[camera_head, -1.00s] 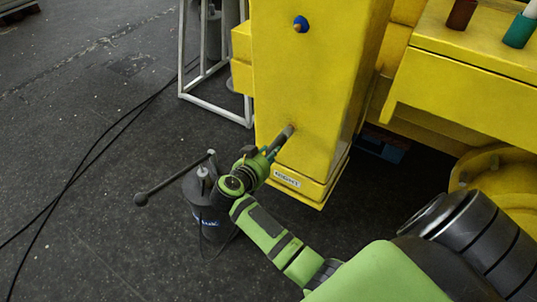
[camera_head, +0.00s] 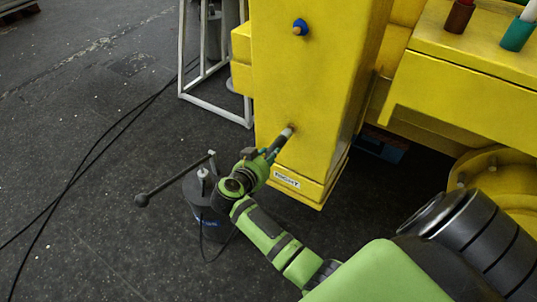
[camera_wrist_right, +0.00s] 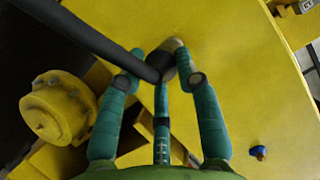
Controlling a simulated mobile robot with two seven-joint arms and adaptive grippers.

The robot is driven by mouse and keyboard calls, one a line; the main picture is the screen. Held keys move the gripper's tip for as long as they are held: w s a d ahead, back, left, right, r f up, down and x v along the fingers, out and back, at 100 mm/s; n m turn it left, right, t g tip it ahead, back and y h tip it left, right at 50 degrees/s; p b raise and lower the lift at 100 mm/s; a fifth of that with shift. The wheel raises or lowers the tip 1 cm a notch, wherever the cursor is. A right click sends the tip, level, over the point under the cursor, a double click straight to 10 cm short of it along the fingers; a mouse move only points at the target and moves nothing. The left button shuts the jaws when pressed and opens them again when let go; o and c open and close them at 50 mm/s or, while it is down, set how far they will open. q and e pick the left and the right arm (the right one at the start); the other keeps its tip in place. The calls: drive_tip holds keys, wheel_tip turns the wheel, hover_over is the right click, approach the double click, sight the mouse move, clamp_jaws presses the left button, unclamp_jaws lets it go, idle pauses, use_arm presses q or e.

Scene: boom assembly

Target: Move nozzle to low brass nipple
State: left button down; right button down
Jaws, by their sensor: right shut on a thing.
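My right gripper (camera_head: 267,157) is at the lower part of the yellow boom column in the head view. In the right wrist view its teal fingers (camera_wrist_right: 163,82) are shut around the dark nozzle (camera_wrist_right: 184,62). The nozzle (camera_head: 283,138) points up and right to the column face, its tip at or very close to it. The low brass nipple cannot be made out; the nozzle tip and fingers cover that spot. A higher nipple with a blue end (camera_head: 300,27) sits further up the column and also shows in the right wrist view (camera_wrist_right: 258,152). My left gripper is out of view.
A dark grease container (camera_head: 205,218) with a long lever (camera_head: 172,182) stands on the floor left of my right wrist. A white frame (camera_head: 215,107) stands behind. A black hose (camera_wrist_right: 85,32) crosses the right wrist view. A yellow beam (camera_head: 470,95) juts out at right.

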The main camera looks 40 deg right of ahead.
drive_tip(key=shift+w+d+p, duration=0.3)
drive_tip(key=shift+d+p, duration=0.05)
drive_tip(key=shift+d, duration=0.3)
drive_tip(key=c, duration=0.8)
unclamp_jaws()
drive_tip(key=v, duration=0.7)
drive_tip(key=shift+s+a+r, duration=0.1)
drive_tip(key=shift+a+r, duration=0.05)
drive_tip(key=shift+a, duration=0.1)
